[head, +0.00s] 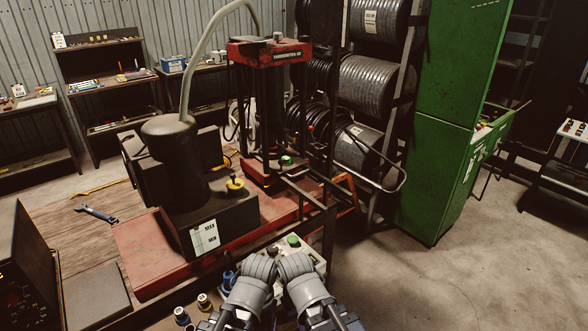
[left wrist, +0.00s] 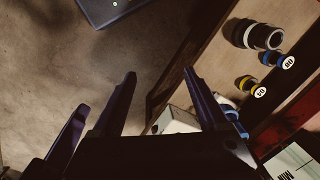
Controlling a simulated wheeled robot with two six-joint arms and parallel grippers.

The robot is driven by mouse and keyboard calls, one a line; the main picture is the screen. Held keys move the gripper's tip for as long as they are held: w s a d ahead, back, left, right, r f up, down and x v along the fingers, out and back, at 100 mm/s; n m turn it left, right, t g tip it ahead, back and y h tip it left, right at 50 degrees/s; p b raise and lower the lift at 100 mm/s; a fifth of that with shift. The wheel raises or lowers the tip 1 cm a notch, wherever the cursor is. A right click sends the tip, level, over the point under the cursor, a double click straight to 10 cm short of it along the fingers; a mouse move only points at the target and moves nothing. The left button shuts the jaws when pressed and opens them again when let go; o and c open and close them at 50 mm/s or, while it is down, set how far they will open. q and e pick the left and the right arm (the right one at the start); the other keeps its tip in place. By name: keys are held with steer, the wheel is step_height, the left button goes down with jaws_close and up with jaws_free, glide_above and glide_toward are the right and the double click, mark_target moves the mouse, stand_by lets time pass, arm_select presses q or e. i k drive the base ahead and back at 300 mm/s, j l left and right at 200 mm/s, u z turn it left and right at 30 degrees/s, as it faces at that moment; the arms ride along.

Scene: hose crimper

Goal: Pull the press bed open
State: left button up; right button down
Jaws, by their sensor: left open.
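The hose crimper press stands on the bench, with a red head (head: 270,52) on dark columns. Its red bed area (head: 285,205) shows low between and beside the columns, partly hidden by dark bars and the black pump unit (head: 175,165); I cannot tell how far open the bed is. My left gripper (left wrist: 159,73) is open and empty in the left wrist view, its dark fingers spread above the bench edge and floor. In the head view both my arms reach in from the bottom centre, side by side; their gripper fingers do not show there.
A grey control box with a green button (head: 293,240) sits just beyond my arms. A wrench (head: 97,213) lies at left.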

mark_target(277, 165)
steer(key=i+l+z, duration=0.2)
steer(key=l, duration=0.15)
steer(key=i+l+z, duration=0.2)
steer(key=l, duration=0.15)
steer(key=i+l+z, duration=0.2)
steer(key=l, duration=0.15)
steer(key=k, duration=0.1)
